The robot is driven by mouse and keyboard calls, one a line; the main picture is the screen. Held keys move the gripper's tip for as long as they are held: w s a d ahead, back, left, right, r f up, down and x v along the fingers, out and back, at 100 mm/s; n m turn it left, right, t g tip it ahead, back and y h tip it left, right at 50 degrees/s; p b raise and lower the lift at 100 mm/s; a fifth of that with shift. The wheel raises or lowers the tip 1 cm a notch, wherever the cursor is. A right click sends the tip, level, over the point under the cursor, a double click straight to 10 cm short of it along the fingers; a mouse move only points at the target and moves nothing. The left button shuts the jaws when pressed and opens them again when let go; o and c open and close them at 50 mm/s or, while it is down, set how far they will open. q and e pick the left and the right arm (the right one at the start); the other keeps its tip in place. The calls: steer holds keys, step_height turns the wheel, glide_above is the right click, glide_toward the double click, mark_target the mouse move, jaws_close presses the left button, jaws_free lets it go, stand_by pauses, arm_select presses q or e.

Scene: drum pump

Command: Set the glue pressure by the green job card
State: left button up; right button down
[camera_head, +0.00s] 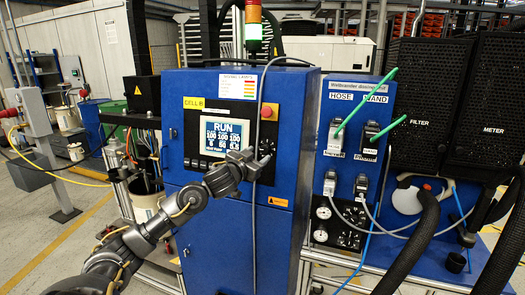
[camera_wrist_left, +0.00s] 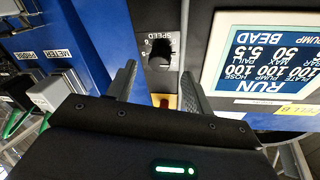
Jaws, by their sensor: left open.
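The blue cabinet (camera_head: 210,240) carries a screen (camera_head: 226,136) reading RUN with rows of figures. The screen appears upside down in the left wrist view (camera_wrist_left: 265,55). My left gripper (camera_head: 266,154) is at the panel right of the screen. In the left wrist view its open fingers (camera_wrist_left: 159,78) stand either side of a black knob (camera_wrist_left: 160,54) labelled SPEED, apparently without gripping it. I cannot make out a green job card. My right gripper is not in view.
A red button (camera_head: 267,112) sits above the knob. A grey cable hangs down the cabinet front. Green-ended hose and wand plugs (camera_head: 336,138) and looping cables are on the right panel. Thick black hoses (camera_head: 412,240) cross the right foreground. Open floor (camera_head: 50,250) lies left.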

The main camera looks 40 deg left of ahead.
mark_target(263, 151)
arm_select(q)
steer(key=shift+w+a+p, duration=0.2)
steer(key=shift+w, duration=0.8)
steer(key=shift+w+a+p, duration=0.15)
steer(key=shift+w+a, duration=0.05)
steer(key=shift+w, duration=0.8)
steer(key=shift+c, duration=0.4)
steer(key=c, duration=0.9)
